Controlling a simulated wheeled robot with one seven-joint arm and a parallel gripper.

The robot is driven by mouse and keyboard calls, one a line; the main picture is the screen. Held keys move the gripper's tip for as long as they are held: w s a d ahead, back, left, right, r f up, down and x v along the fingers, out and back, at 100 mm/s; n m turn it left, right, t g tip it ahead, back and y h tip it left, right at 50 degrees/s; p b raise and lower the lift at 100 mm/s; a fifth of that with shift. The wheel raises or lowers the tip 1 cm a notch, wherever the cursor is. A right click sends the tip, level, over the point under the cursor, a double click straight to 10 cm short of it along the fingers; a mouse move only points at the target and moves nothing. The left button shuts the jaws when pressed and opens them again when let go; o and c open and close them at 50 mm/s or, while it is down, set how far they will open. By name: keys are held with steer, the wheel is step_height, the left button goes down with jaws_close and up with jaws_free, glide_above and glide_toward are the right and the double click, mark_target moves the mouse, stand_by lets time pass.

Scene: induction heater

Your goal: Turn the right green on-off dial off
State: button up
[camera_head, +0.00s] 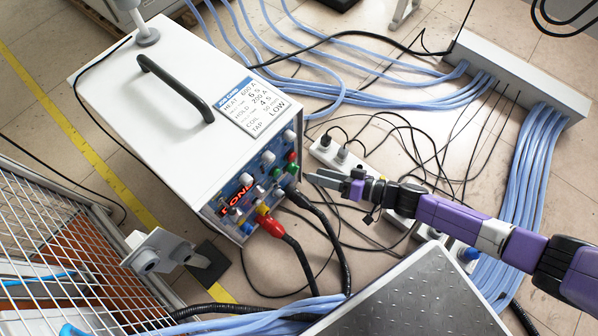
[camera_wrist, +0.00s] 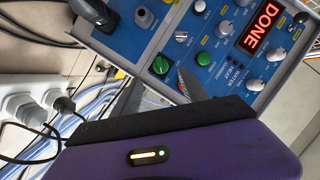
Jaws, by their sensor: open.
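The heater's front panel (camera_wrist: 215,40) is blue with several knobs and a red lit display reading DONE. The right green dial (camera_head: 292,168) is at the panel's right side in the head view. In the wrist view a green dial (camera_wrist: 160,65) with a dark bar across it shows near my fingertips. A second, smaller green control (camera_wrist: 204,58) sits beside it. My gripper (camera_head: 316,178) is open and empty, just right of the panel. In the wrist view my gripper (camera_wrist: 157,82) has its fingers on either side below the green dial; I cannot tell whether they touch it.
Thick black cables and a red connector (camera_head: 271,226) come out of the panel's lower part. A white power strip (camera_head: 338,157) with plugs lies on the floor behind my gripper. A metal plate surface (camera_head: 410,300) is in front. A wire mesh fence (camera_head: 70,240) stands at left.

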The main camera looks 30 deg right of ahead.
mark_target(293, 169)
steer(key=b+x, duration=0.2)
steer(key=x, duration=0.5)
steer(key=shift+b, duration=0.35)
steer(key=shift+w+a+r, duration=0.1)
jaws_close()
